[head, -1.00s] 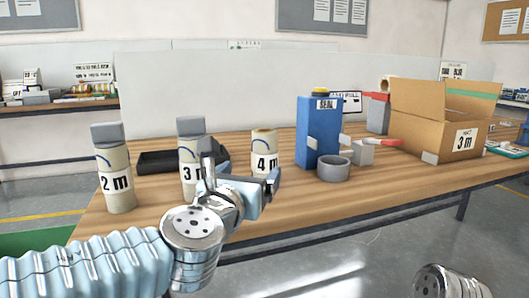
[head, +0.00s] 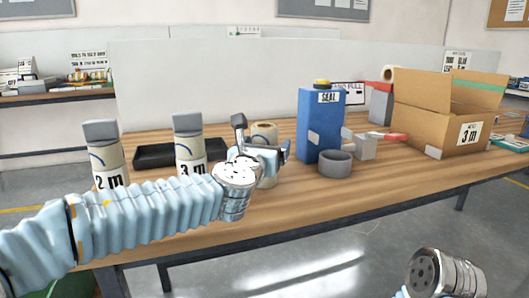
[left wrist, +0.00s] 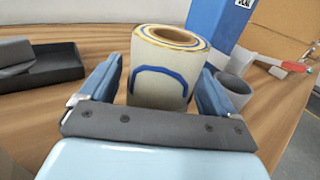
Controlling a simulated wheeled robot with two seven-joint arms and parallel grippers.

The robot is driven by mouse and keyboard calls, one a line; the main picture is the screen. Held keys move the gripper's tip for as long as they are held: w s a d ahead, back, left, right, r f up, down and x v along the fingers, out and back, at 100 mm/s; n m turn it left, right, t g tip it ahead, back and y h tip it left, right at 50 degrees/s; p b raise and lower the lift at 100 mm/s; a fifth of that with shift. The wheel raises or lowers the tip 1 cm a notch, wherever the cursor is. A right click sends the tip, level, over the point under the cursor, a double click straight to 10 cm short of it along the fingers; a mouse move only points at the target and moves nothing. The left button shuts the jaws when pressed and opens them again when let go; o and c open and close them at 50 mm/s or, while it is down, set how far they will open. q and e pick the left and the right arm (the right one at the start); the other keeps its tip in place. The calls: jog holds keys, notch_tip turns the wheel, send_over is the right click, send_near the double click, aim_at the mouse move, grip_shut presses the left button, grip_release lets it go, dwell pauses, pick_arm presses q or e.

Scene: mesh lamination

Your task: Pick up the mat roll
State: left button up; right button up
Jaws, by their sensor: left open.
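Three cream mat rolls stand upright on the wooden table (head: 330,200). The 2 m roll (head: 106,160) and the 3 m roll (head: 190,153) have grey tops. The third roll (head: 264,131) has an open top; its front label is hidden by my left gripper (head: 262,148) in the head view. In the left wrist view this roll (left wrist: 158,82) stands between the spread fingers of my left gripper (left wrist: 160,72), with a blue curved line facing me. Gaps show beside it, so the fingers are open around it.
A black tray (head: 153,157) lies behind the 2 m and 3 m rolls. A blue SEAL box (head: 315,135) and a grey ring (head: 335,163) stand to the right. An open carton marked 3 m (head: 430,115) is further right. The front table strip right of the gripper is clear.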

pick_arm(q)
jog(key=shift+x, duration=0.8)
jog(key=c, duration=1.2)
jog(key=shift+r, duration=0.1)
